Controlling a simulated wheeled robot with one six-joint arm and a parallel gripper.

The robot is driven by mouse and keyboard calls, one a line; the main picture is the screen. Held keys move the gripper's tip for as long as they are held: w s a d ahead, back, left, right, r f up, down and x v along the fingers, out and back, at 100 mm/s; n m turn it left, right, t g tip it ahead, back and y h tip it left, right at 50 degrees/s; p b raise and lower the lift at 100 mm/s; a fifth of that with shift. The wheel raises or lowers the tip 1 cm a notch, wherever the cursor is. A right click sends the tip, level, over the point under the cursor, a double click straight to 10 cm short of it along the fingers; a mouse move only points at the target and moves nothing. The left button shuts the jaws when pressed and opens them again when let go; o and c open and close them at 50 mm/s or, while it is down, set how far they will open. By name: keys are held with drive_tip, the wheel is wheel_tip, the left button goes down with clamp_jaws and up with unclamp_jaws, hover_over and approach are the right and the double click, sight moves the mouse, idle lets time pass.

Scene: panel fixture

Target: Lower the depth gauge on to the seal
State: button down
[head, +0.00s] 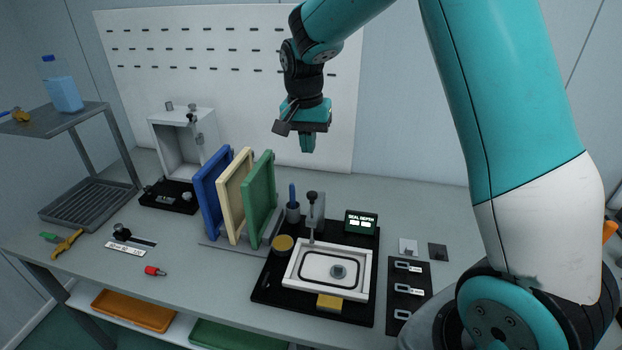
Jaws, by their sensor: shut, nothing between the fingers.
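My gripper (308,145) is shut and empty. It points down, high above the bench behind the panel fixture. The fixture is a black base (357,312) holding a white frame (367,285). A dark seal (304,270) forms a rounded loop inside the frame. The depth gauge appears to be the grey post (319,205) with a dark-knobbed plunger (312,215) at the frame's back edge. I cannot tell whether its tip touches the seal. A display (361,222) reading "SEAL DEPTH" stands behind the frame at the right.
Blue (211,195), cream (236,200) and green (260,200) panels stand upright left of the fixture. A blue-handled tool in a cup (293,212) is beside the gauge. A black tag board (408,290) lies right. A shelf (60,122) with a bottle (63,88) stands far left.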

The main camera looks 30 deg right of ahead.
sight(311, 194)
drive_tip(key=f+p, duration=0.1)
drive_tip(key=f, duration=0.3)
drive_tip(key=f+p, duration=0.1)
drive_tip(key=f, duration=0.3)
drive_tip(key=f+p, duration=0.2)
drive_tip(key=f, duration=0.1)
drive_tip(key=shift+d+f, duration=0.3)
drive_tip(key=shift+f, duration=0.1)
wheel_tip(311, 194, down, 4)
drive_tip(key=b, duration=0.3)
drive_tip(key=shift+r, duration=0.25)
